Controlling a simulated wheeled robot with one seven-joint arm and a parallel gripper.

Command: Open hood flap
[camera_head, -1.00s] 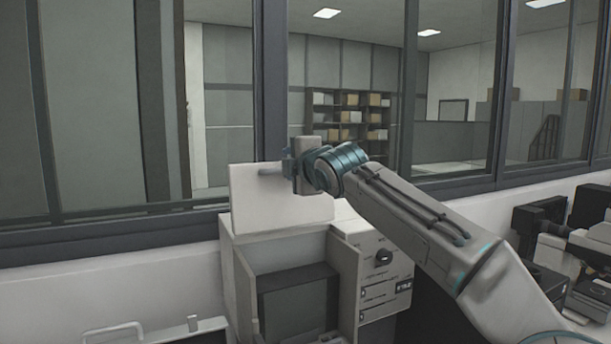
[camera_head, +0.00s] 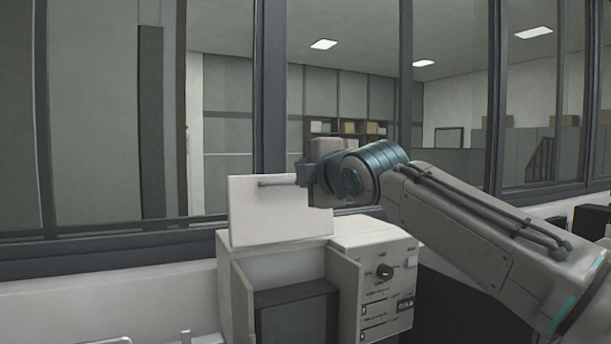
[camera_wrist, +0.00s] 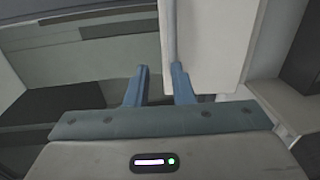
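The hood flap (camera_head: 265,215) is a white panel standing raised, nearly upright, on top of the pale press cabinet (camera_head: 290,252). A grey bar handle (camera_head: 278,183) runs along its upper part. My gripper (camera_head: 303,172) is at the flap's upper right, by the right end of the handle. In the wrist view the two blue fingers (camera_wrist: 160,86) are apart with a clear gap between them. The flap (camera_wrist: 210,45) is on the right there, with its handle (camera_wrist: 172,30) close to the right finger; I cannot tell whether they touch. My wrist hides the flap's upper right corner.
The cabinet's front has an open recess with a dark interior (camera_head: 297,315) and a control panel with a black knob (camera_head: 384,271). A dark-framed window (camera_head: 272,120) stands close behind. Other equipment (camera_head: 592,222) is at the far right.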

